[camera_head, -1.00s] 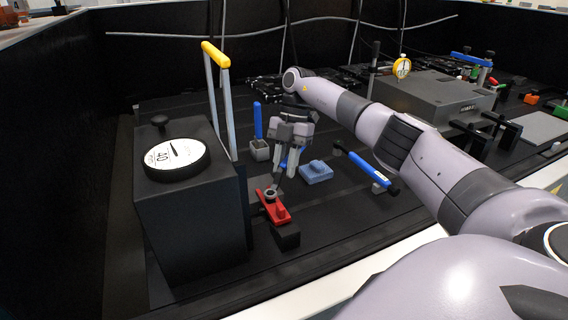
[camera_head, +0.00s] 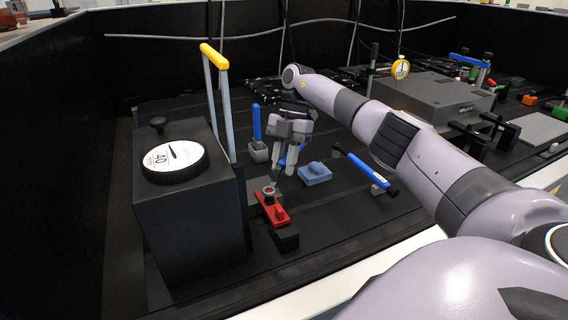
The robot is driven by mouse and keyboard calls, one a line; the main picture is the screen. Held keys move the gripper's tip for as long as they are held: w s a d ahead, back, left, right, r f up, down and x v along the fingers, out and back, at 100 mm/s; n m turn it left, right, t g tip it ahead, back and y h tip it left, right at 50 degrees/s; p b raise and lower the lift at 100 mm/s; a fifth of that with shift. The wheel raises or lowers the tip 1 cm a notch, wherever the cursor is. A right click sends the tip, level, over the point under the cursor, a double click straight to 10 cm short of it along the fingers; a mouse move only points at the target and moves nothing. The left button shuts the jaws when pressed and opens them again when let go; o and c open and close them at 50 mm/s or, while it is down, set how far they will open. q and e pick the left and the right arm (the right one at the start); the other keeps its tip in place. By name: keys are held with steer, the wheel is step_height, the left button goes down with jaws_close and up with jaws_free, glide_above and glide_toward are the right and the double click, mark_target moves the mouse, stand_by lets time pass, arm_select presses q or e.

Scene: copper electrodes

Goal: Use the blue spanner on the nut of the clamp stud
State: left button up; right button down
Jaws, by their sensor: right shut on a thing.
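My right gripper (camera_head: 284,174) points down just behind and above that end. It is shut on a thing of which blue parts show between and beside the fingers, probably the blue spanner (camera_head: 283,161). A dark piece reaches from the fingertips down toward the nut; whether it sits around the nut or only beside it I cannot tell. My left gripper is out of view.
A black box (camera_head: 190,225) with a dial and yellow-topped handle stands close left. A blue upright bar (camera_head: 257,122) stands in a grey block behind. A light-blue block (camera_head: 315,174) and a blue-handled tool (camera_head: 368,172) lie right. A grey box (camera_head: 432,95) stands farther right.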

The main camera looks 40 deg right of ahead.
stand_by(0.4)
steer(key=shift+s+d+f+m+t+b, duration=0.1)
steer(key=shift+s+d+m+t+b, duration=0.15)
steer(key=shift+m+b, duration=0.35)
steer(key=s+a+m+t+b, duration=0.1)
steer(key=s+m+t+b, duration=0.3)
steer(key=s+m, duration=0.3)
steer(key=shift+a+m+h+b, duration=0.3)
steer(key=shift+m+b, duration=0.05)
steer(key=shift+m, duration=1.45)
steer(key=shift+f+b, duration=0.5)
steer(key=shift+f, duration=0.4)
